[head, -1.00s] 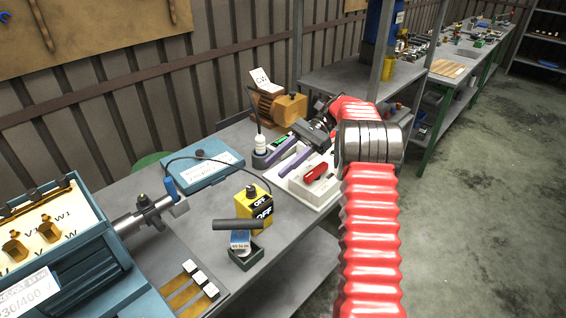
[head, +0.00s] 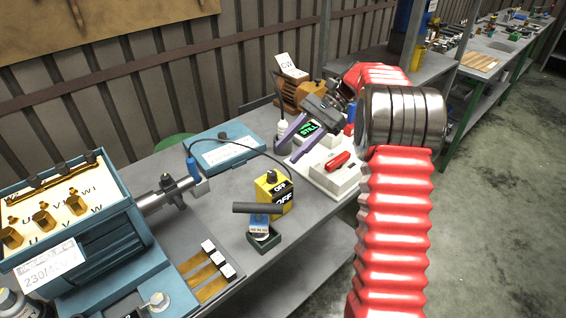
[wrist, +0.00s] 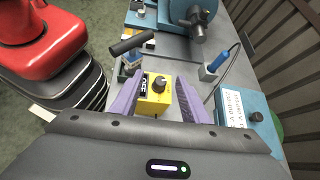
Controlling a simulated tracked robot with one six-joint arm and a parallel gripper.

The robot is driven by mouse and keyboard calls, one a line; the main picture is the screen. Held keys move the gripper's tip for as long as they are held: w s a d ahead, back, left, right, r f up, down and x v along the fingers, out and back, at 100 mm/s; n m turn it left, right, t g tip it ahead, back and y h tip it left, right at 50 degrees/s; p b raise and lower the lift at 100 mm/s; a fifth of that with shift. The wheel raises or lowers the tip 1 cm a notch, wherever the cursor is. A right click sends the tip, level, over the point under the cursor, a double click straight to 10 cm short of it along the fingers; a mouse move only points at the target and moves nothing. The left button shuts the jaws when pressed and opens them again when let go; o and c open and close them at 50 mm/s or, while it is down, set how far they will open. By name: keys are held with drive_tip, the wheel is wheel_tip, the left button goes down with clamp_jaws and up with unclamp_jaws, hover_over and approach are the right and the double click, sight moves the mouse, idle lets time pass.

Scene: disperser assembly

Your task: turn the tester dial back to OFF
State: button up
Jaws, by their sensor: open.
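The tester looks to be the yellow box (head: 275,197) on the bench, with OFF labels and a dark dial knob (head: 271,177) on top. Which way the knob points is too small to tell. In the wrist view the yellow box (wrist: 153,104) and its knob (wrist: 159,84) show beyond and between my purple fingers. My gripper (head: 290,152) is open and empty, above the bench to the right of and behind the yellow box, not touching it. It also shows in the wrist view (wrist: 158,86).
A dark bar (head: 257,208) lies over a small tray before the yellow box. A blue motor (head: 85,225), blue case (head: 222,150) and orange motor (head: 297,93) stand around.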

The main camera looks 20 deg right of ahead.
drive_tip(key=s+a+r+n+t+h, duration=0.2)
drive_tip(key=s+a+r+n+h, duration=0.15)
drive_tip(key=s, duration=0.65)
drive_tip(key=s+a+r+n+t+h, duration=0.25)
drive_tip(key=s+a+n+h, duration=0.25)
drive_tip(key=s, duration=0.5)
drive_tip(key=s+f+n+t+h, duration=0.2)
drive_tip(key=s+f+n+t, duration=0.1)
drive_tip(key=s, duration=0.4)
drive_tip(key=shift+d+f+n+t, duration=0.15)
drive_tip(key=shift+f+n+t, duration=0.25)
drive_tip(key=shift+n, duration=0.65)
drive_tip(key=shift+s+r, duration=0.1)
drive_tip(key=shift+c, duration=0.3)
drive_tip(key=shift+c, duration=1.1)
